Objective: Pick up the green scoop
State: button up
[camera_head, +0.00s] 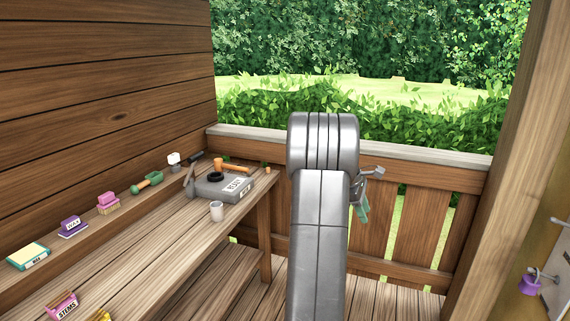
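A green tool with a brown end (148,181) lies on the ledge along the left wall; it looks like a small scoop. A second, pale green piece (362,208) hangs just right of my arm, in front of the railing; it is small and partly hidden, so I cannot tell if it is a scoop. Grey parts show above it, and I cannot tell whether they are a hook or part of my gripper. My grey arm stands upright in the middle and hides most of what lies behind it. I cannot make out my gripper's fingers.
A grey box (218,188) with an orange-handled hammer on it stands on the wooden table (185,235). A light cup (217,211) stands in front of it. Several small packets lie along the left. A purple item (530,284) hangs at the right. A wooden railing (420,235) closes the back.

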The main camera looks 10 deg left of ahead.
aim_at(154, 178)
jog(key=i+l, duration=0.1)
jog(key=i, duration=1.4)
jog(key=i+u, duration=0.25)
jog(key=u, duration=0.2)
jog(key=i+l+u, duration=0.1)
jog(key=u, duration=0.4)
jog(key=i+l+u, duration=0.2)
jog(key=u, duration=0.25)
jog(key=i+u, duration=0.2)
jog(key=u, duration=0.2)
jog(key=i+u, duration=0.15)
jog(key=u, duration=0.25)
jog(key=i+l+u, duration=0.15)
jog(key=u, duration=0.25)
jog(key=i+l+u, duration=0.15)
jog(key=u, duration=0.25)
